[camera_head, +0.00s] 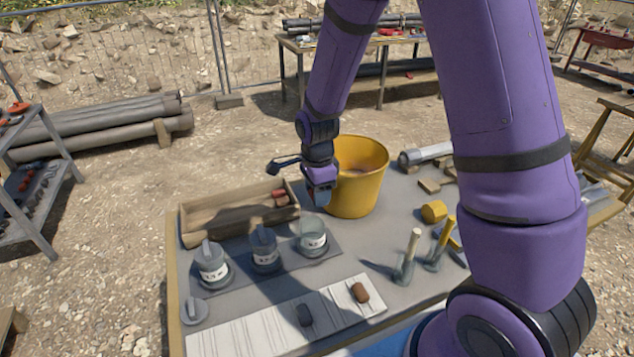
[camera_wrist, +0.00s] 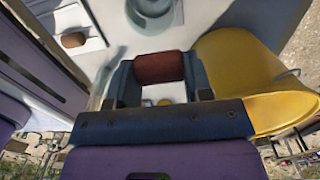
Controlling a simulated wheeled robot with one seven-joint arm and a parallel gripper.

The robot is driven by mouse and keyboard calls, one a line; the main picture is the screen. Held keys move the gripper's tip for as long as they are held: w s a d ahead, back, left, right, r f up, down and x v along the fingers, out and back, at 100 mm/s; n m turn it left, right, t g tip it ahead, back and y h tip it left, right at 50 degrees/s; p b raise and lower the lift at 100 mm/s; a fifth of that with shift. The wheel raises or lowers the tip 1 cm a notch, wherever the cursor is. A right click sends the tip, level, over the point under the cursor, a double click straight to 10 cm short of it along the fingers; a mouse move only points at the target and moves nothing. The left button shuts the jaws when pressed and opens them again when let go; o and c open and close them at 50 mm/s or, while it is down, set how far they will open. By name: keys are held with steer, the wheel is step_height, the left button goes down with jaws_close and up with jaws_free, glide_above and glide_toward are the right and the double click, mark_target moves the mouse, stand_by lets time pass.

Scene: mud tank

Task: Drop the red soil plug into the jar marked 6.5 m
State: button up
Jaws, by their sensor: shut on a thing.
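My gripper (camera_head: 320,198) is shut on a red-brown soil plug (camera_wrist: 160,67), which sits between its two fingers in the wrist view. In the head view the gripper is in the air just behind the right-hand jar (camera_head: 312,240), left of the yellow bucket; the plug is hard to make out there. Three glass jars with white labels stand in a row: a left jar (camera_head: 212,267), a middle jar (camera_head: 264,252) and the right-hand one. The right-hand jar looks open on top; the other two have grey tops with upright handles. The label figures are too small to read surely.
The yellow bucket (camera_head: 365,172) stands close right of the gripper. A wooden tray (camera_head: 215,222) with reddish pieces lies left. A brown plug (camera_head: 360,292) and a dark plug (camera_head: 304,315) lie on a white board (camera_head: 250,328). Upright-handled tools (camera_head: 406,262) stand right.

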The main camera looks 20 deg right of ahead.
steer(key=shift+f, duration=1.3)
steer(key=o, duration=1)
step_height(320, 180, up, 11)
steer(key=shift+f, duration=0.1)
